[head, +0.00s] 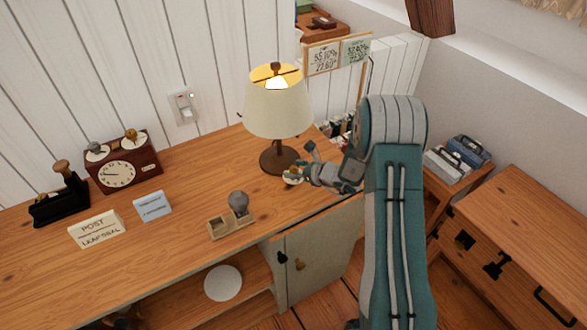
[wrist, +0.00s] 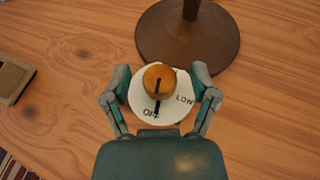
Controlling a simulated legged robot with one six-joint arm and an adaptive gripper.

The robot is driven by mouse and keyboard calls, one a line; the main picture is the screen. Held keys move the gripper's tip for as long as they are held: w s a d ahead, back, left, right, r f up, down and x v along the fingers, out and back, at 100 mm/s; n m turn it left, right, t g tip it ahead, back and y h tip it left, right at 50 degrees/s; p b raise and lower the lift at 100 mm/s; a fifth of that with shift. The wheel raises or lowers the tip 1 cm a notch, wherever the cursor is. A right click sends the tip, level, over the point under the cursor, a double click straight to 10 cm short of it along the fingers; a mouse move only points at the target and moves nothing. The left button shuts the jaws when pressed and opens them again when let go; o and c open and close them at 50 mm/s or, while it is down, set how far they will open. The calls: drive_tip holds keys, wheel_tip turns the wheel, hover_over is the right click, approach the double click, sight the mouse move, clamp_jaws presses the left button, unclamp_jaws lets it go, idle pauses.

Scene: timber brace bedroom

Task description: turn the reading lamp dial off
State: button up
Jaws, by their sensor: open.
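The reading lamp (head: 278,108) stands on the desk, cream shade over a dark brown base; the shade's inside looks bright yellow. Its dial, a white disc with an orange-brown knob (wrist: 159,80), lies beside the lamp base (wrist: 188,42). The disc (wrist: 176,112) shows OFF and LOW; other markings are hidden or unclear. The knob's black line runs down in the wrist view, its lower end by OFF. My gripper (wrist: 160,76) is open, one finger on each side of the knob, with no clear contact. In the head view my gripper (head: 297,176) partly covers the dial.
The desk (head: 170,215) holds a small wooden tray (head: 217,229) with a grey bulb (head: 238,203), small signs (head: 97,229) and a red-brown clock (head: 124,165). A wall switch (head: 184,106) is behind.

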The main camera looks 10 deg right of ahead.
drive_tip(key=shift+w+a, duration=0.15)
clamp_jaws()
drive_tip(key=shift+m+t+h, duration=0.7)
drive_tip(key=shift+m+h, duration=0.2)
drive_tip(key=shift+m, duration=0.1)
